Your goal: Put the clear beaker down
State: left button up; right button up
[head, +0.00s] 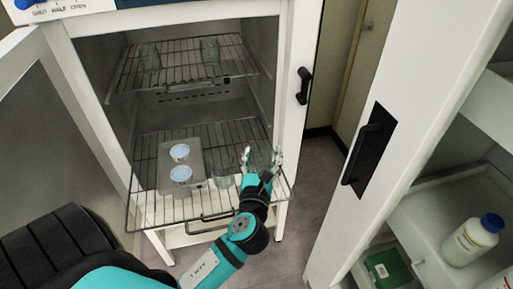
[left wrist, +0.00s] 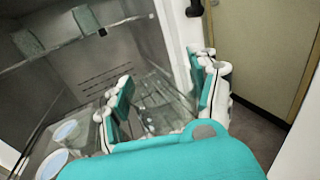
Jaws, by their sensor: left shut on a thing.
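My left gripper (head: 261,162) is over the right side of the pulled-out lower wire rack (head: 143,205). Its fingers are shut around a clear beaker (head: 259,156), which is faint and partly hidden by them. In the left wrist view, the fingers (left wrist: 165,95) stand on either side of the see-through beaker, whose outline is hard to make out. I cannot tell whether its base touches the rack. Another clear beaker (head: 222,176) stands on the rack just left of the gripper. My right gripper is not in view.
A metal tray (head: 197,160) on the lower rack holds two pale-blue-topped round containers (head: 180,152). Two clear beakers (head: 151,58) stand on the upper rack (head: 180,72). An open white cabinet door (head: 400,130) stands at right, near shelves with a blue-capped bottle (head: 472,240).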

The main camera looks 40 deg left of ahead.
aim_at(259, 157)
pick_arm(q)
jog(key=w+a, duration=0.3)
jog(key=shift+w+a+f+b, duration=0.1)
jog(key=shift+w+f+b, duration=0.15)
jog(key=shift+w+b, duration=0.1)
jog(key=shift+w+a, duration=0.1)
jog(key=shift+w, duration=0.05)
notch_tip(259, 157, down, 4)
jog(key=b, duration=0.4)
jog(key=shift+r, duration=0.2)
jog(key=shift+f+b, duration=0.1)
jog(key=shift+b, duration=0.3)
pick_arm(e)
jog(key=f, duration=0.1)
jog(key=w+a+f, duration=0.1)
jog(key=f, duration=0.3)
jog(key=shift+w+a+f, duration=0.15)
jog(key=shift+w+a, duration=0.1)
pick_arm(q)
jog(key=o, duration=1.6)
jog(key=shift+r, duration=0.2)
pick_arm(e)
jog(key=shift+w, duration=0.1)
